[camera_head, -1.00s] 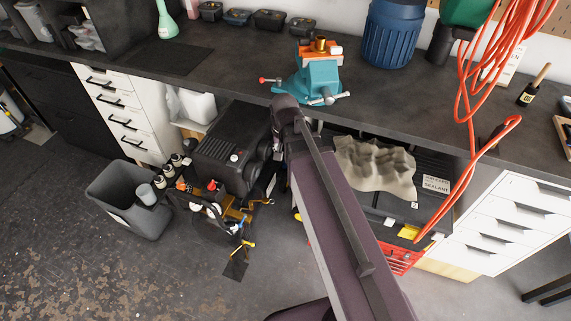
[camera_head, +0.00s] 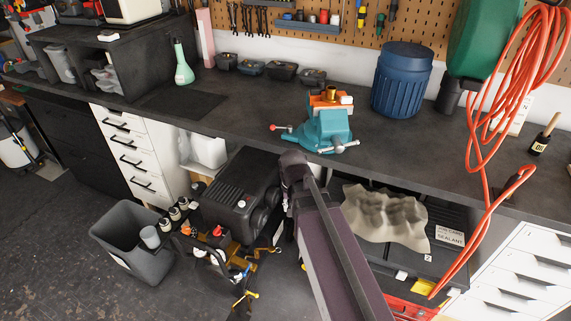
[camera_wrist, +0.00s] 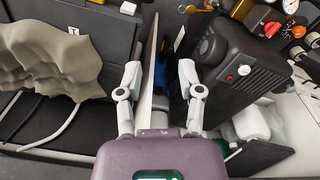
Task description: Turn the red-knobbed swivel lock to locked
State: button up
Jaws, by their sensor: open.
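A teal bench vise (camera_head: 322,132) with orange jaws is fixed at the front edge of the dark workbench. The red knob (camera_head: 274,128) of its swivel lock is on a short lever, sticking out left from the vise base. Another metal handle (camera_head: 341,148) is at its front right. The vise is not in the wrist view. My gripper (camera_wrist: 160,75) is open, with its two grey fingers apart and nothing seen held between them. In the head view my arm hides the gripper, below the bench top and in front of the vise.
Under the bench are a black compressor (camera_head: 236,184) and a draped grey cloth (camera_head: 378,216). A grey bin (camera_head: 130,243) stands on the floor. A blue barrel (camera_head: 402,80) stands behind the vise to the right. An orange hose (camera_head: 483,150) hangs at right. The bench top left of the vise is mostly clear.

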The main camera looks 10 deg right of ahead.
jog(key=n+t+h, duration=0.8)
jog(key=n+h, duration=0.3)
jog(key=h, duration=0.2)
send_near(274, 129)
jog(key=s+a, duration=0.2)
jog(key=shift+w+r+p, duration=0.15)
jog(key=shift+r+p, duration=0.2)
jog(key=shift+r, duration=0.05)
jog(key=shift+d+m, duration=0.15)
jog(key=shift+m, duration=0.15)
jog(key=shift+w+b+x, duration=0.1)
jog(key=shift+b+x, duration=0.6)
jog(key=shift+x, duration=2.7)
jog(key=shift+w+b+x, duration=0.15)
jog(key=shift+b+x, duration=0.55)
jog(key=shift+x, duration=2.75)
jog(key=shift+f, duration=0.1)
grip_shut()
